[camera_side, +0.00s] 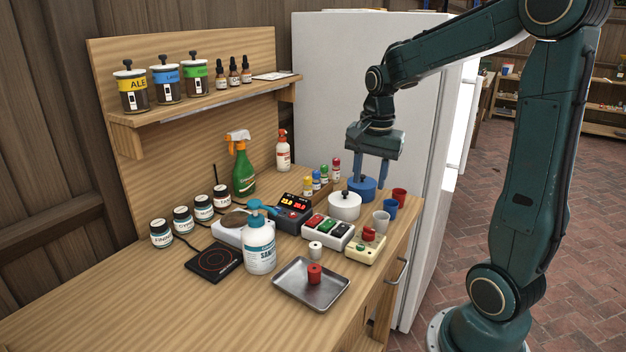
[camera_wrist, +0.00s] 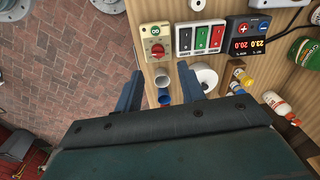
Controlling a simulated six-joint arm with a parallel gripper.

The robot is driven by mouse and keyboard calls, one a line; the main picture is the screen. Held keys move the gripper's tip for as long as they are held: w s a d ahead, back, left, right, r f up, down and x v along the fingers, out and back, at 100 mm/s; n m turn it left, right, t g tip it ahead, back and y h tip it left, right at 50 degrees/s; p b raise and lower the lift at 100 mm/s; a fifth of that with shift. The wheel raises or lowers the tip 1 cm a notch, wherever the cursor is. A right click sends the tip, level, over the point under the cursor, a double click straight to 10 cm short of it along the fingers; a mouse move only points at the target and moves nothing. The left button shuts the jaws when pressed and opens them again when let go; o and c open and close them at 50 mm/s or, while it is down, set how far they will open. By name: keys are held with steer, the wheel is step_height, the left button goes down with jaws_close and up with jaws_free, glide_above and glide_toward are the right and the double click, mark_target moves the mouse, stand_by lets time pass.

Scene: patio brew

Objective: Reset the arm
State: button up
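A grey-white cup (camera_wrist: 162,81) and a blue cup (camera_wrist: 164,99) show through the gap, below the fingers.
A white lidded pot (camera_side: 344,206), a switch box (camera_side: 328,232) and a red-knob box (camera_side: 366,246) stand near the gripper. A metal tray (camera_side: 336,293) holds a red piece (camera_side: 315,275). A white fridge (camera_side: 335,90) stands behind. The bench's front left is clear.

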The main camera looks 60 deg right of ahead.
steer(key=s+a+r+n+t, duration=0.2)
steer(key=s+a+n, duration=0.3)
steer(key=a+n, duration=0.3)
steer(key=s+a+r+n+t, duration=0.2)
steer(key=s+a+n, duration=0.4)
steer(key=a+n, duration=0.2)
steer(key=shift+a+r+n+t, duration=0.3)
steer(key=shift+r+t, duration=0.1)
